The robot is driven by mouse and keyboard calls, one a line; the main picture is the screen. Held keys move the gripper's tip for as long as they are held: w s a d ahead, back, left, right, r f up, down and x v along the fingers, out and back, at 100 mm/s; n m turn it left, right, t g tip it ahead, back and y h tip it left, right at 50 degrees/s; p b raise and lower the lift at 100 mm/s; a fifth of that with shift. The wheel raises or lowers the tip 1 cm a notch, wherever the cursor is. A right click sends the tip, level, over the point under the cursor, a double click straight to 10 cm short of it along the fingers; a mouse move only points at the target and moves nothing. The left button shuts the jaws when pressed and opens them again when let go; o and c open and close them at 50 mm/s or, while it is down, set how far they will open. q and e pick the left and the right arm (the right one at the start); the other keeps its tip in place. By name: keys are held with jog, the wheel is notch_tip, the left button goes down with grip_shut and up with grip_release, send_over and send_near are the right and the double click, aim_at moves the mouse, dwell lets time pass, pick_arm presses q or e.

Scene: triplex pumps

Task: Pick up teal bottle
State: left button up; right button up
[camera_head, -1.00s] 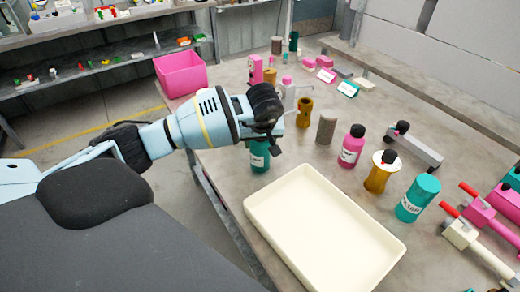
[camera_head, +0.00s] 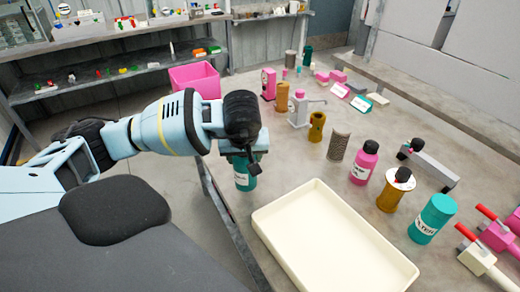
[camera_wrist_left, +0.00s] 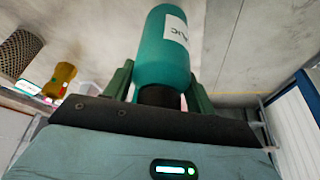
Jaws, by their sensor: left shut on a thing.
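The teal bottle (camera_head: 243,180) with a white label is upright under my left gripper (camera_head: 243,157) by the table's left edge in the head view. In the left wrist view the teal bottle (camera_wrist_left: 163,55) stands between the two green fingers of the left gripper (camera_wrist_left: 160,88), which is shut around its dark cap end. I cannot tell how far its base is from the table top. My right gripper is not in view.
A cream tray (camera_head: 330,240) lies empty at the table's front. A pink bin (camera_head: 196,80) is beyond the left edge. Shelves (camera_head: 110,72) line the back.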

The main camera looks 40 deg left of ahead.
pick_arm(q)
jog(key=s+a, duration=0.1)
jog(key=s, duration=0.5)
jog(key=shift+s+a+r+b, duration=0.25)
jog(key=shift+s+r+b, duration=0.05)
jog(key=shift+s+r, duration=0.1)
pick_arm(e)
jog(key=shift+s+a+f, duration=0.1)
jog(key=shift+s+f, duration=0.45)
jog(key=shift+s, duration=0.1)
